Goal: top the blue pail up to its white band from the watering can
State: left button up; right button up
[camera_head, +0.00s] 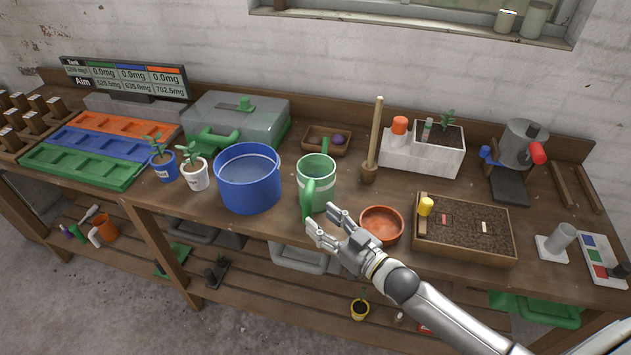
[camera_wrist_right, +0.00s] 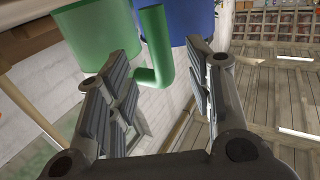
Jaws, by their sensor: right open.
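The blue pail (camera_head: 249,188) stands upright on the bench, left of the green watering can. A pale line runs round its inside wall near the top; I cannot make out the water level. The green watering can (camera_head: 323,179) stands upright just right of the pail, its handle (camera_head: 309,196) facing the front. My right gripper (camera_head: 322,221) is open and empty, just in front of the handle. In the right wrist view the handle (camera_wrist_right: 153,50) reaches between the open fingers (camera_wrist_right: 160,95), with the pail (camera_wrist_right: 190,20) behind. My left gripper is not in view.
A terracotta saucer (camera_head: 381,225) lies close to the right of my gripper, beside a soil tray (camera_head: 465,232). Two small potted plants (camera_head: 194,175) stand left of the pail. A wooden dibber (camera_head: 374,140) stands upright behind the saucer.

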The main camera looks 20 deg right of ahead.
aim_at(311, 211)
jog(key=shift+w+a, duration=0.25)
jog(key=shift+w, duration=0.1)
jog(key=shift+w+a, duration=0.1)
jog(key=shift+w, duration=0.15)
jog(key=shift+r+p+x, duration=0.25)
jog(key=shift+p+x, duration=0.6)
jog(key=shift+x, duration=1.35)
jog(key=shift+w+a+f, duration=0.15)
jog(key=shift+w+f, duration=0.1)
jog(key=shift+w, duration=0.1)
jog(key=shift+s, duration=0.1)
grip_shut()
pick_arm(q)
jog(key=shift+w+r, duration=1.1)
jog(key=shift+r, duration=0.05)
pick_arm(e)
jog(key=shift+r, duration=0.15)
